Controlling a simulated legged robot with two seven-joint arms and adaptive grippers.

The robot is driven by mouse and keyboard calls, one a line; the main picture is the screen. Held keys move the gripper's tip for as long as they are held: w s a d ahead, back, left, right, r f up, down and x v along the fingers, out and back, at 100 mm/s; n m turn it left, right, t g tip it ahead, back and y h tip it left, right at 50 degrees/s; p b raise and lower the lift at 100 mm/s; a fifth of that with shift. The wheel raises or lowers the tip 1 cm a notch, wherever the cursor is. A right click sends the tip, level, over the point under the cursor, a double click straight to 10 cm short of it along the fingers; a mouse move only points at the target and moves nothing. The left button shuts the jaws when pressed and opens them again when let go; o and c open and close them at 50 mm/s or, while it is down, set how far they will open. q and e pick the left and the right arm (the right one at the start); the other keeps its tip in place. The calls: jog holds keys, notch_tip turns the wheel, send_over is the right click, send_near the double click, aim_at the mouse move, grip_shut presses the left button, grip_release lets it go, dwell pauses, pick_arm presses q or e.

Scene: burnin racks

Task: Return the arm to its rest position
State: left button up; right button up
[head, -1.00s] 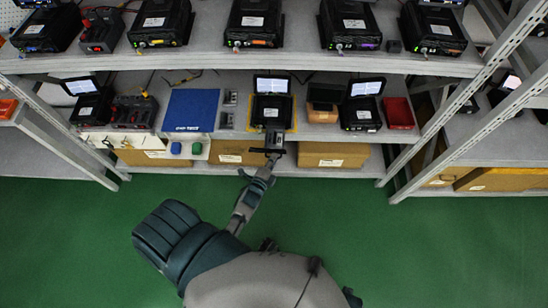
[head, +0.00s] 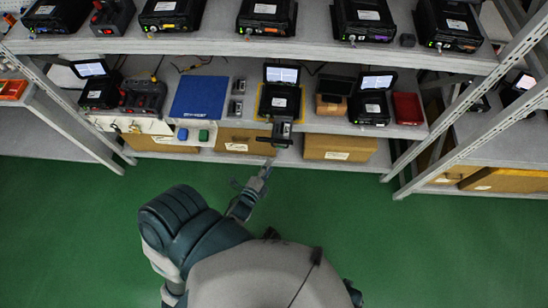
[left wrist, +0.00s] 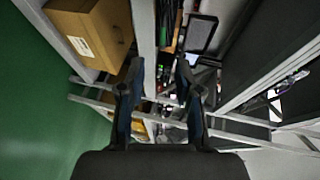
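My left arm reaches up from the bottom of the head view. Its gripper (head: 282,131) is at the front edge of the lower shelf, in front of a black device with a raised screen (head: 280,100). In the left wrist view the two dark fingers of the left gripper (left wrist: 160,75) stand apart with nothing between them. The gripper looks open and empty. Whether it touches the shelf edge or the device cannot be told. My right gripper is not in view.
The lower shelf (head: 240,68) holds a blue mat (head: 201,97), a red tray (head: 407,108) and more black devices. Cardboard boxes (head: 340,147) stand beneath. The upper shelf (head: 215,42) carries several devices. Rack posts (head: 470,110) rise at right. The green floor in front is clear.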

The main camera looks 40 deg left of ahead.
pick_arm(q)
jog(key=shift+v, duration=0.85)
jog(key=shift+a+f, duration=0.1)
jog(key=s+d+f+n+g+h, duration=0.1)
jog(key=s+d+f+n+g, duration=0.15)
jog(key=f, duration=0.45)
jog(key=s+d+f+n+g+h, duration=0.1)
jog(key=d+f+n+g, duration=0.1)
jog(key=f+n+g, duration=0.35)
jog(key=s+d+f+n+g, duration=0.2)
jog(key=s+f+n+g, duration=0.3)
jog(key=s+f, duration=0.8)
jog(key=shift+g+h, duration=0.3)
jog(key=shift+g, duration=0.1)
